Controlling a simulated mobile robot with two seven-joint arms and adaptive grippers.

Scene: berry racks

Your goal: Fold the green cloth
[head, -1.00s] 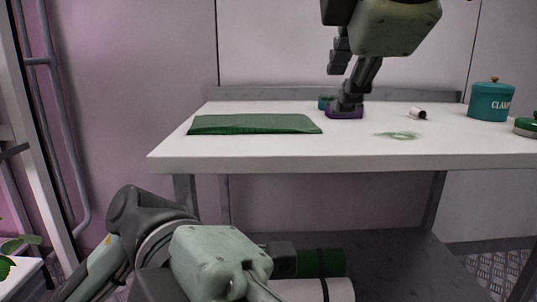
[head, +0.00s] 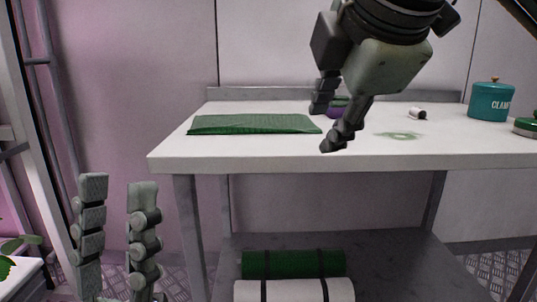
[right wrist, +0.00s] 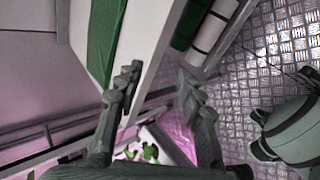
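The green cloth (head: 255,124) lies flat on the left part of the white table (head: 300,162), its long side running along the table. In the right wrist view the cloth (right wrist: 104,38) shows at the top left. My right gripper (head: 322,131) is open and empty over the table, just right of the cloth and apart from it. Its open fingers also show in the right wrist view (right wrist: 157,76). My left gripper (head: 117,183) is open and empty, fingers pointing up, left of the table and below its top.
A purple item (head: 338,111) lies behind my right gripper. A small white roll (head: 417,113), a faint green ring (head: 399,135) and a teal canister (head: 490,101) are on the right. Green (head: 292,264) and white (head: 294,290) rolls lie on the lower shelf.

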